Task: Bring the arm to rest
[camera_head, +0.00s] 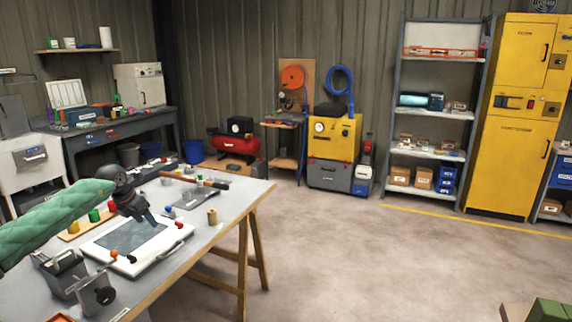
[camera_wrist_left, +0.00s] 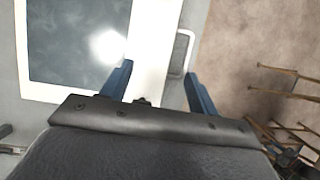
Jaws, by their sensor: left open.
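My left arm, in a green sleeve, comes in from the left in the head view. Its left gripper (camera_head: 146,217) hangs over a white board with a grey panel (camera_head: 135,240) on the work table. In the left wrist view the two blue fingers of the gripper (camera_wrist_left: 158,92) are apart with nothing between them. Below them lie the board's white rim (camera_wrist_left: 150,60) and a grey handle (camera_wrist_left: 180,52). My right gripper is in neither view.
The table (camera_head: 225,210) carries a hammer (camera_head: 195,181), a tan spool (camera_head: 212,216), coloured cups and a metal dispenser (camera_head: 62,272) near the arm. Trestle legs (camera_head: 243,255) stand below its right edge. The floor (camera_head: 360,250) to the right is mostly clear.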

